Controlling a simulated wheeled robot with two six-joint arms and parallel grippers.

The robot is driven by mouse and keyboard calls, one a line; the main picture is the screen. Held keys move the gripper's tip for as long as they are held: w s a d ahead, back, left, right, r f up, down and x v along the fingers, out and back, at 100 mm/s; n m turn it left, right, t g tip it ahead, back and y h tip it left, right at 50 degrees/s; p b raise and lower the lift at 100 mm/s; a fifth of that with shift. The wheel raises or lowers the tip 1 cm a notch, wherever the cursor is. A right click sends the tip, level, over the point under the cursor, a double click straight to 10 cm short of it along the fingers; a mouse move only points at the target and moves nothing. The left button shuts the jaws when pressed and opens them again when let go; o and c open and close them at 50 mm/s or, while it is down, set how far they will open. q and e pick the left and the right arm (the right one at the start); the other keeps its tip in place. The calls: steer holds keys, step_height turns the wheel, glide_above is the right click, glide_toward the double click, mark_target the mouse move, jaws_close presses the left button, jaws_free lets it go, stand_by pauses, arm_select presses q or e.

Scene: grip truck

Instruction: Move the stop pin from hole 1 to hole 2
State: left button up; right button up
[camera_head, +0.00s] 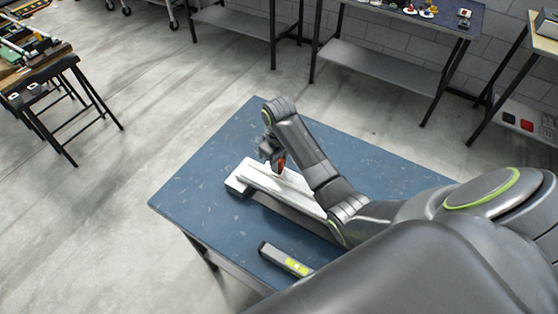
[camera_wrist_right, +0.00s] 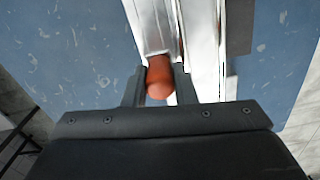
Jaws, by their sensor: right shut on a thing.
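The stop pin, with an orange-red rounded head (camera_wrist_right: 160,78), sits between the two dark fingers of my right gripper (camera_wrist_right: 158,88) in the right wrist view. In the head view my right gripper (camera_head: 274,158) is over the far left part of a pale metal rail (camera_head: 262,180), with the orange-red pin (camera_head: 281,163) at its fingers. The gripper is shut on the pin. The pin's lower end is hidden, so I cannot tell whether it is in a hole or above the rail. Holes 1 and 2 cannot be made out. My left gripper is not in view.
The rail lies on a blue worktable (camera_head: 200,184). A dark bar with a yellow-green label (camera_head: 288,260) lies near the front edge. My right arm covers the table's right part. The table's left part is clear. Other benches stand further back.

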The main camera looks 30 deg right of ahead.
steer(key=shift+o, duration=1.3)
steer(key=c, duration=0.4)
steer(key=shift+r+p, duration=1.15)
steer(key=shift+p, duration=0.35)
steer(key=shift+r+p, duration=2.65)
steer(key=shift+p, duration=0.6)
